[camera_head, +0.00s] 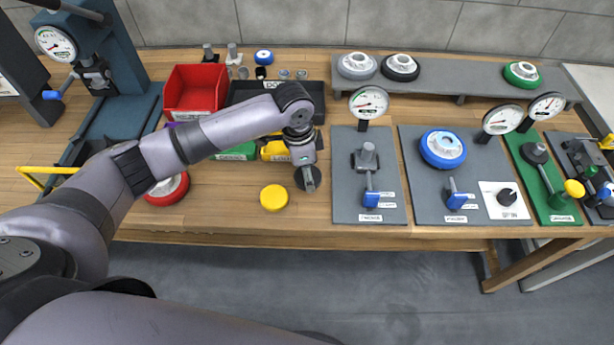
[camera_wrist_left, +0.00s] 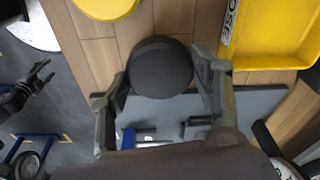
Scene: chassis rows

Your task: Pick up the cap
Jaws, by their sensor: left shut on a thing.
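A dark round cap (camera_wrist_left: 160,66) sits between the two fingers of my left gripper (camera_wrist_left: 157,85) in the left wrist view. The fingers touch it on both sides, so the gripper is shut on it. In the head view my left gripper (camera_head: 309,181) points down at the wooden bench, left of the grey plates, and partly hides the dark cap (camera_head: 299,180). I cannot tell whether the cap touches the bench. A yellow round cap (camera_head: 274,198) lies on the bench to the left. My right gripper (camera_wrist_left: 46,71) shows small and open at the left of the wrist view.
A red bin (camera_head: 196,88) and a black tray stand behind my left arm, with green and yellow bins in front of them. Grey plates (camera_head: 345,212) with levers and gauges fill the right. A red round part (camera_head: 168,190) lies left. Bare wood lies around the yellow cap.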

